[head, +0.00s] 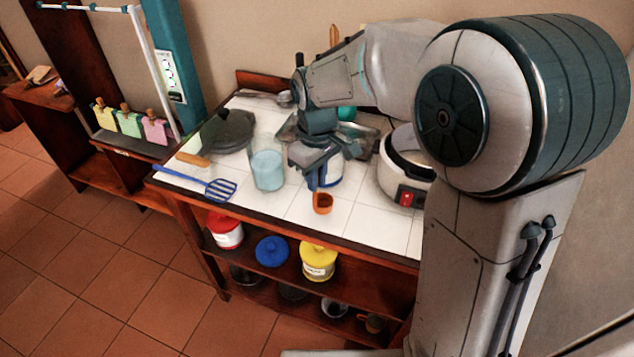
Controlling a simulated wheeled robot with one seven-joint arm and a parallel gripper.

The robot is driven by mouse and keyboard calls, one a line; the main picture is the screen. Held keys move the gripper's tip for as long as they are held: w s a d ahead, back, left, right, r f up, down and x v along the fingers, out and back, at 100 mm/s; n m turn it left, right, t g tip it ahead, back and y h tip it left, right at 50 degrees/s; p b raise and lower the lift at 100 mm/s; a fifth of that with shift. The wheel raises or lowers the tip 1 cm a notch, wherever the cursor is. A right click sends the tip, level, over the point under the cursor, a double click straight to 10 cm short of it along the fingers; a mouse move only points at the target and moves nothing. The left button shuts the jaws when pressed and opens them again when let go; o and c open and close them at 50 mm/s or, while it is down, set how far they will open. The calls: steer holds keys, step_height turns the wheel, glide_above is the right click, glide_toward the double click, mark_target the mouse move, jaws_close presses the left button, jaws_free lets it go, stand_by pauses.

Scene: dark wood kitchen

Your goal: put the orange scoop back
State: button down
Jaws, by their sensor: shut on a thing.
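The orange scoop (322,204) shows in the head view near the front of the white-tiled counter, below my gripper (316,184). My gripper points down and is shut on the scoop's upper end; the grip itself is small and partly hidden. I cannot tell whether the scoop touches the container or the counter.
A glass jar (267,170) stands close left of my gripper, and a rice cooker (405,172) to the right. A blue spatula (220,189) and a dark pan (228,130) lie left. Below are red-lidded (224,229), blue (272,251) and yellow (318,262) containers. Front-right tiles are clear.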

steer(key=shift+f, duration=1.25)
steer(key=shift+f, duration=0.1)
steer(key=c, duration=1.4)
jaws_free()
step_height(320, 180, up, 12)
steer(key=shift+f, duration=0.25)
steer(key=shift+d+r, duration=0.15)
steer(key=shift+r, duration=0.25)
